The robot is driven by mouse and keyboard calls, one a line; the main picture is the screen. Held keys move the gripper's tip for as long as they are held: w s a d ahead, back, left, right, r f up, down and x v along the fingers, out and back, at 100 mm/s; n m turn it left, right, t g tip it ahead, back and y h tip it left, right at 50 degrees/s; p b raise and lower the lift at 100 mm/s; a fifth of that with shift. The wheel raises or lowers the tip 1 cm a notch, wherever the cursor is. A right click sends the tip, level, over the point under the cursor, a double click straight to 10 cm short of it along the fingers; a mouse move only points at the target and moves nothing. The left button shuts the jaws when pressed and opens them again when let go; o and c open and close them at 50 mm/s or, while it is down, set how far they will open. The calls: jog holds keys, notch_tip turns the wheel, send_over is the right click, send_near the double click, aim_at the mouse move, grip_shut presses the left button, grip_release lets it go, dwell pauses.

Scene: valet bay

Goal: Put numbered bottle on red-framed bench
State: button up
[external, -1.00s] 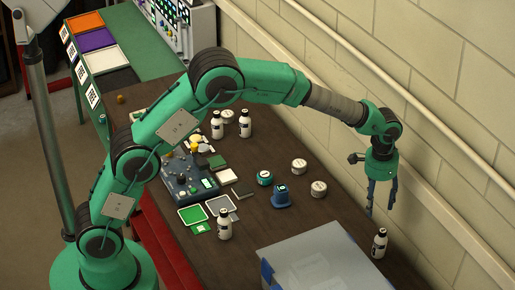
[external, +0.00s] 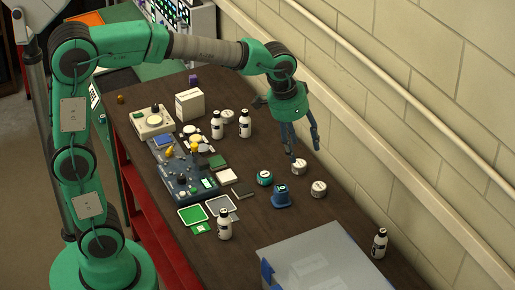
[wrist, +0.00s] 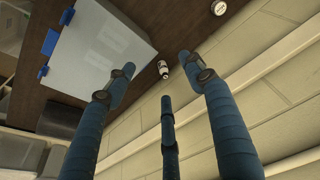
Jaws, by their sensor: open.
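Several white bottles with black caps and dark labels stand on the dark wooden top of the red-framed bench (external: 235,255). Two bottles (external: 217,125) (external: 245,124) stand side by side toward the back, one bottle (external: 224,224) stands near the front edge, and one bottle (external: 379,243) stands at the right beside the grey bin. Their numbers are too small to read. A bottle (wrist: 164,69) also shows beside the bin in the wrist view. My gripper (external: 304,150) is open and empty, with its blue fingers spread above the bench's wall side.
A grey lidded bin (external: 320,255) with blue latches fills the near right. A blue-grey device (external: 185,180), a white box (external: 190,104), round tins (external: 318,189) and a blue item (external: 281,196) occupy the middle. The block wall (external: 430,110) with its rail closes the right side.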

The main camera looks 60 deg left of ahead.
jog(key=s+a+t, duration=0.1)
jog(key=s+a, duration=0.2)
jog(key=s, duration=1.1)
jog(key=s+a+t, duration=0.1)
jog(key=s+a, duration=0.2)
jog(key=s, duration=1.1)
jog(key=shift+s+a+r+n+t, duration=0.2)
jog(key=shift+s+n+t, duration=0.05)
jog(key=shift+n+t, duration=0.05)
jog(key=shift+f, duration=0.1)
notch_tip(320, 180, down, 5)
jog(key=b, duration=0.5)
